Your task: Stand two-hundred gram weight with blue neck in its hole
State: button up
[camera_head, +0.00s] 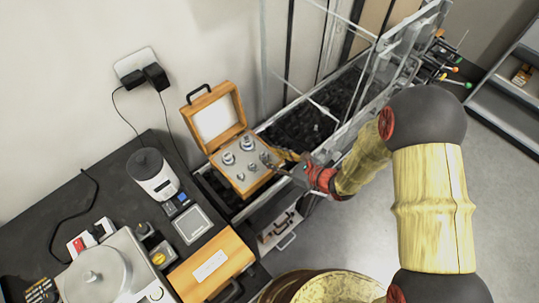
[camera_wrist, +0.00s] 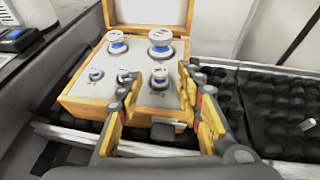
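The wooden weight box (camera_head: 244,187) stands open, with several silver weights upright in its pale panel; the box also shows in the wrist view (camera_wrist: 98,108). A weight with a blue neck (camera_wrist: 160,77) stands at the front right of the panel, seen between my fingers. Other blue-necked weights stand behind it (camera_wrist: 160,44) and at the back left (camera_wrist: 117,43). I cannot read which one is two-hundred gram. My gripper (camera_wrist: 160,84) is open, its fingers apart on either side of the front-right weight, with no contact visible. In the head view my gripper (camera_head: 278,158) is at the box's right edge.
The box's raised lid (camera_head: 213,118) stands at the back. Black trays of dark lumps (camera_wrist: 290,95) lie beside and below the box. A dark table (camera_head: 110,190) on the left holds a scale (camera_head: 192,224), a grey-white device (camera_head: 153,180) and a closed wooden case (camera_head: 212,268).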

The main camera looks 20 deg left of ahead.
jog(key=p+v, duration=0.2)
jog(key=v, duration=0.7)
jog(key=shift+d, duration=0.15)
jog(key=shift+s+r, duration=0.1)
jog(key=shift+r, duration=0.05)
jog(key=s+d+r+n+g+h, duration=0.1)
jog(key=s+r+n+g, duration=0.1)
jog(key=s+r+n, duration=0.35)
jog(key=s+d+r+n+g+h, duration=0.1)
jog(key=s+d+r+n+g, duration=0.15)
jog(key=r+n, duration=0.55)
jog(key=s+d+r+n+t+h, duration=0.3)
jog(key=d+r, duration=0.5)
jog(key=d, duration=0.3)
jog(key=s+d+r+n+t+h, duration=0.2)
jog(key=d+r+h, duration=0.6)
jog(key=d, duration=0.4)
jog(key=r+n+t, duration=0.1)
jog(key=n, duration=0.1)
jog(key=shift+s+d+n, duration=0.25)
jog(key=shift+s+n, duration=0.1)
jog(key=shift+a, duration=0.15)
jog(key=shift+c, duration=0.8)
